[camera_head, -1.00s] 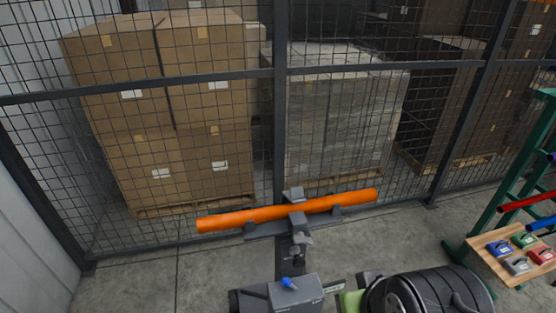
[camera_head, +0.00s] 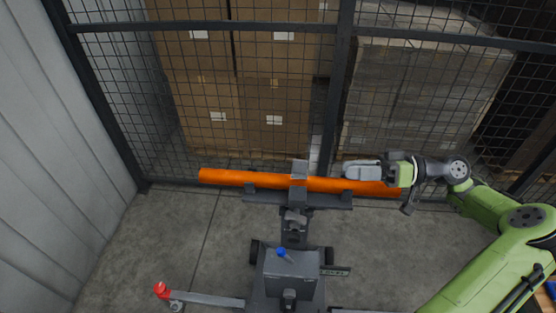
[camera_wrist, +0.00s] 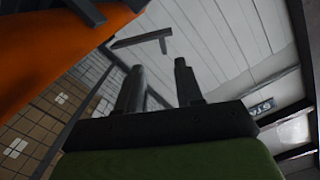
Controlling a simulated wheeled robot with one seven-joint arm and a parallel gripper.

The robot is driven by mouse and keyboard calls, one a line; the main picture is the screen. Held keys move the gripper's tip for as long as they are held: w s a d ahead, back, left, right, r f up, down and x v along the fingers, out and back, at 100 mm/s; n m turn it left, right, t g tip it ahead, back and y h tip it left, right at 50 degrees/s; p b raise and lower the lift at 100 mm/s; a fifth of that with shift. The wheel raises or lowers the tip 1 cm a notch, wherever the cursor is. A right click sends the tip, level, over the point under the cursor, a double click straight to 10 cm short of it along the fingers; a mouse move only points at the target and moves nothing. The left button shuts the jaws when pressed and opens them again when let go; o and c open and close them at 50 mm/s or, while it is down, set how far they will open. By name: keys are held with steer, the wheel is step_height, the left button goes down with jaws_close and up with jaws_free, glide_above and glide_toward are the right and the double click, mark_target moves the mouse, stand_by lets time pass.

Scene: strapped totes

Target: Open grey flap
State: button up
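A grey flap (camera_head: 299,170) sits across the top of an orange tube (camera_head: 250,179), near the middle of a grey stand. It appears closed over the tube. My gripper (camera_head: 348,171) is at the tube's right half, to the right of the flap and apart from it in the head view. In the wrist view my gripper's two dark fingers (camera_wrist: 158,80) stand apart with nothing between them. The orange tube (camera_wrist: 50,45) fills the upper left there, close to the fingers. A thin dark angled bar (camera_wrist: 142,41) shows beyond the fingertips; I cannot tell which part it is.
The stand (camera_head: 293,270) has a grey box with a blue knob (camera_head: 281,251) and a low leg with a red end (camera_head: 161,290). A mesh fence (camera_head: 340,90) stands close behind the tube, with stacked cartons (camera_head: 215,110) beyond. Floor on the left is clear.

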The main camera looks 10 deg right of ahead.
mark_target(300, 163)
steer(key=r+x, duration=0.1)
steer(key=x, duration=1.3)
steer(key=shift+w+a+y, duration=0.15)
steer(key=shift+a+y, duration=0.05)
steer(key=shift+y, duration=0.1)
steer(key=shift+r, duration=0.15)
jaws_close()
